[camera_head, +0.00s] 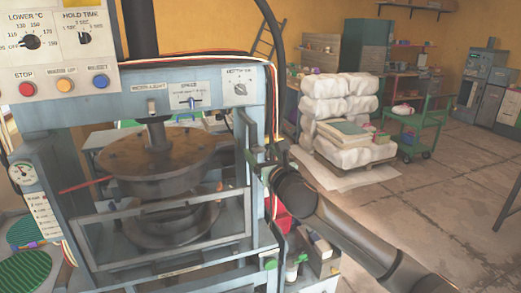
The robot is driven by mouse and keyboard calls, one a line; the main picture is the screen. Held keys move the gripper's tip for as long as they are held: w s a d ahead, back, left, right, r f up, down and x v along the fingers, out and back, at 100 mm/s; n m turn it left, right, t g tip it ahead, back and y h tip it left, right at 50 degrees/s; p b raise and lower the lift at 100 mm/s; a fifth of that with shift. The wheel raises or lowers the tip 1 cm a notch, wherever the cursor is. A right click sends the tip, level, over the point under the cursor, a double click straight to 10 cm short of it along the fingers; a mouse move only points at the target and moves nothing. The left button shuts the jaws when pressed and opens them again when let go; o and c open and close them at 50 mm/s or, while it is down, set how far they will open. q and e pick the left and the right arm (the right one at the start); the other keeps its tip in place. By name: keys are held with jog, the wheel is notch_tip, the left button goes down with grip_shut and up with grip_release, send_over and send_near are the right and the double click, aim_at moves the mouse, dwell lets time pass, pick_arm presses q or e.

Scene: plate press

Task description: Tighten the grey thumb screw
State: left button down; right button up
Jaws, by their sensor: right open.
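My right gripper (258,156) is at the right upright of the grey-blue press (262,205), with its arm coming in from the lower right. It is open. Its fingers are small here and overlap the upright and the cables, so I cannot tell whether they touch anything. I cannot clearly make out the grey thumb screw; the gripper and wrist cover part of the upright where they are. My left gripper is not in view.
The press has a round brown platen (160,158), a tilted clear guard (165,232) and a control panel (62,45). Coloured cables (272,95) run down its right side. Wrapped bales (335,110) and a green cart (420,130) stand behind. Floor at right is mostly clear.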

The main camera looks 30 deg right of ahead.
jog(key=shift+w+d, duration=0.1)
jog(key=shift+w, duration=0.45)
jog(key=shift+c, duration=0.4)
grip_shut()
